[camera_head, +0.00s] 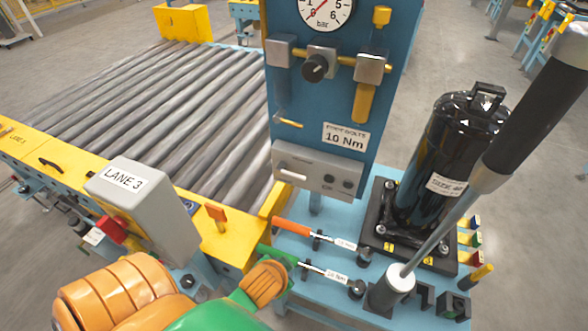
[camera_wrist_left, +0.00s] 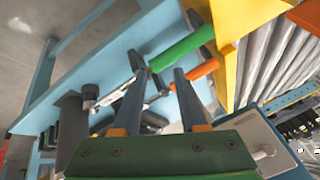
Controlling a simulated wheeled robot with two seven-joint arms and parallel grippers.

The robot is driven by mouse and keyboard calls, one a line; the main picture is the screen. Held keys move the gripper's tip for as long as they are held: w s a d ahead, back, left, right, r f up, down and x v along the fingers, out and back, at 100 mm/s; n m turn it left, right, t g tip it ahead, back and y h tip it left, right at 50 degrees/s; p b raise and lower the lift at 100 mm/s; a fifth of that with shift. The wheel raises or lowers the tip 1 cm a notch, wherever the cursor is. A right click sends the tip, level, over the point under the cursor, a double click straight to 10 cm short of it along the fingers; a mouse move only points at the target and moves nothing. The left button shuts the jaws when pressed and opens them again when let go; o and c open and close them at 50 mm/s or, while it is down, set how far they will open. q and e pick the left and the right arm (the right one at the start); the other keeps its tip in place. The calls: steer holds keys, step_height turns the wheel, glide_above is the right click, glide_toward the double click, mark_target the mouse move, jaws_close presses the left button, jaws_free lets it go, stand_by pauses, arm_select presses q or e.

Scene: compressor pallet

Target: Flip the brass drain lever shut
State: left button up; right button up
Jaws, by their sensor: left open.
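A brass-coloured lever (camera_head: 364,103) hangs straight down below the right metal block on the blue panel (camera_head: 395,55). It looks like the drain lever, but a small thin brass piece (camera_head: 290,123) also sticks out lower on the panel's left side. My left gripper (camera_wrist_left: 161,72) is open and empty in the left wrist view, its fingers over the blue bench near a green-handled wrench (camera_wrist_left: 182,48). In the head view only my orange and green arm parts show at bottom, well below the brass lever. My right gripper is not in view.
Green- and orange-handled (camera_head: 292,228) wrenches lie on the blue bench (camera_head: 300,258). A black cylinder (camera_head: 445,160) and an upright rod with a black grip (camera_head: 535,105) stand at right. A grey LANE 3 box (camera_head: 145,200) and roller conveyor (camera_head: 190,105) are at left.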

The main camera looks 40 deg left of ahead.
arm_select(q)
steer(key=w+a+r+m+t+y, duration=0.2)
steer(key=w+a+r+t+y, duration=0.45)
steer(key=r, duration=0.75)
steer(key=m+t+y, duration=0.4)
steer(key=m, duration=0.2)
glide_toward(293, 124)
steer(key=f+x, duration=0.1)
steer(key=x, duration=0.3)
steer(key=shift+t+h, duration=0.35)
steer(key=x, duration=0.2)
steer(key=p+x, duration=0.1)
steer(key=x, duration=0.1)
steer(key=r+p+x, duration=0.1)
steer(key=x, duration=0.1)
steer(key=shift+s+f, duration=0.1)
steer(key=shift+s, duration=0.1)
steer(key=shift+w+a, duration=0.25)
steer(key=shift+w, duration=0.1)
jaws_close()
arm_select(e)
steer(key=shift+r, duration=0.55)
